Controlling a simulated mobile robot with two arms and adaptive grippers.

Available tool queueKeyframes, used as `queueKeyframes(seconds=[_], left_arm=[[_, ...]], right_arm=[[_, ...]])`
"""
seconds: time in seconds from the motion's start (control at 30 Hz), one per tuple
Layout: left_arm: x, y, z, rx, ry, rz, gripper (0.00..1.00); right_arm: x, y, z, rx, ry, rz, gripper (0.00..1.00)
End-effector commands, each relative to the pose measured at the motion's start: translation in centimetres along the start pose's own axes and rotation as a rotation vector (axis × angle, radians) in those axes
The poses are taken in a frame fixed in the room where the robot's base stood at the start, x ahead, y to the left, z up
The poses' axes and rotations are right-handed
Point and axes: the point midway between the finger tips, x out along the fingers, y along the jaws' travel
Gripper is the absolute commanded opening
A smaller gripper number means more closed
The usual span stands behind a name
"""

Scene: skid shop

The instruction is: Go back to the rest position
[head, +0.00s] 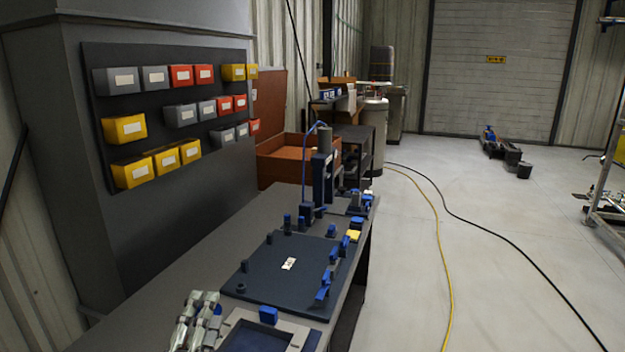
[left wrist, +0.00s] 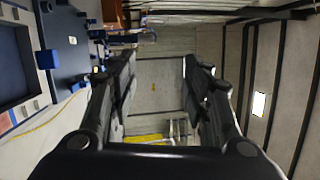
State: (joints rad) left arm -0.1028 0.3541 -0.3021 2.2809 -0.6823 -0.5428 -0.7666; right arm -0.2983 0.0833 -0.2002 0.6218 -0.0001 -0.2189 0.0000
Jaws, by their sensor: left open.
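My right gripper is in neither view.
A dark fixture plate (head: 285,272) with blue clamps lies on the bench, with a framed fixture (head: 312,337) nearer. Yellow, red and grey bins hang on a panel (head: 97,60) at left. A yellow cable (head: 440,240) and a black cable cross the open floor at right.

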Motion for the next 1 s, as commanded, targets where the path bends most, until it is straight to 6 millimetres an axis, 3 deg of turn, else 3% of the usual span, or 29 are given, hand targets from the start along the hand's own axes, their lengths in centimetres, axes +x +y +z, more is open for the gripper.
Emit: queueKeyframes(seconds=[0.03, 0.1, 0.2, 0.3, 0.5, 0.7, 1.0], left_arm=[[-1.5, 3.3, 1.2, -0.157, -0.068, 0.124, 0.45], [-4.1, 7.7, 2.4, -0.37, -0.172, 0.29, 0.45], [-9.0, 13.6, 3.1, -0.639, -0.336, 0.517, 0.45], [-14.1, 17.7, 2.7, -0.846, -0.492, 0.706, 0.45], [-23.4, 22.1, 0.7, -1.108, -0.762, 0.991, 0.45], [-31.0, 23.7, -1.6, -1.258, -0.995, 1.206, 0.45], [-30.7, 34.7, -2.5, -1.228, -1.001, 1.227, 0.45]], right_arm=[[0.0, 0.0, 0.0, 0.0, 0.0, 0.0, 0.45], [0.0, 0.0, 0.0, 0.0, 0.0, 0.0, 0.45], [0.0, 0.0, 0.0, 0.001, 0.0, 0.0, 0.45], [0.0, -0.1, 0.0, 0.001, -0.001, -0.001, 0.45], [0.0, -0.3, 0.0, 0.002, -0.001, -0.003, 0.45], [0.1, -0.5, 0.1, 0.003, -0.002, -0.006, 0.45], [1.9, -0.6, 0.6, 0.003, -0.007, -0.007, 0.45]])
